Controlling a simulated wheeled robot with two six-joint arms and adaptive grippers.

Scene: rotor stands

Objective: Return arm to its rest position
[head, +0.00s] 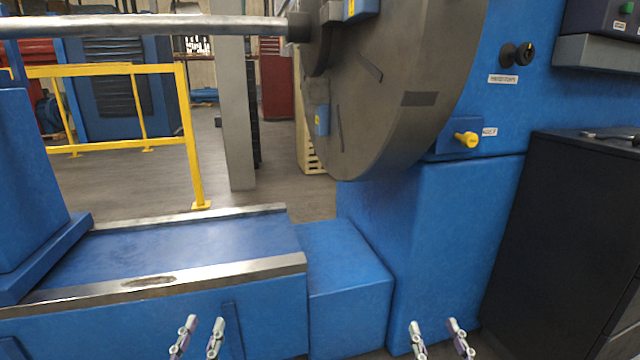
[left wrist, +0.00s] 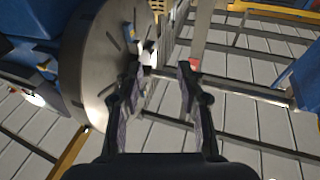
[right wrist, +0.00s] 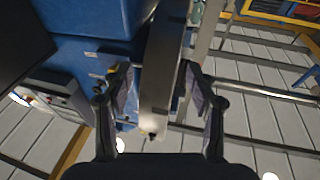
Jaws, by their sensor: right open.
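My left gripper (head: 198,338) shows at the bottom of the head view, left of centre, in front of the blue machine bed. Its fingers stand apart with nothing between them; they also show in the left wrist view (left wrist: 160,85). My right gripper (head: 438,338) shows at the bottom right of the head view, in front of the blue machine base. Its fingers are apart in the right wrist view (right wrist: 160,85), with the edge of a grey disc seen beyond them. Neither gripper visibly holds anything. Most of both arms is out of view.
A large blue machine carries a grey disc (head: 400,90) and a horizontal metal shaft (head: 150,25). Its bed (head: 200,245) lies ahead of my grippers. A dark cabinet (head: 560,240) stands at the right. A yellow railing (head: 190,130) stands behind, with open floor around it.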

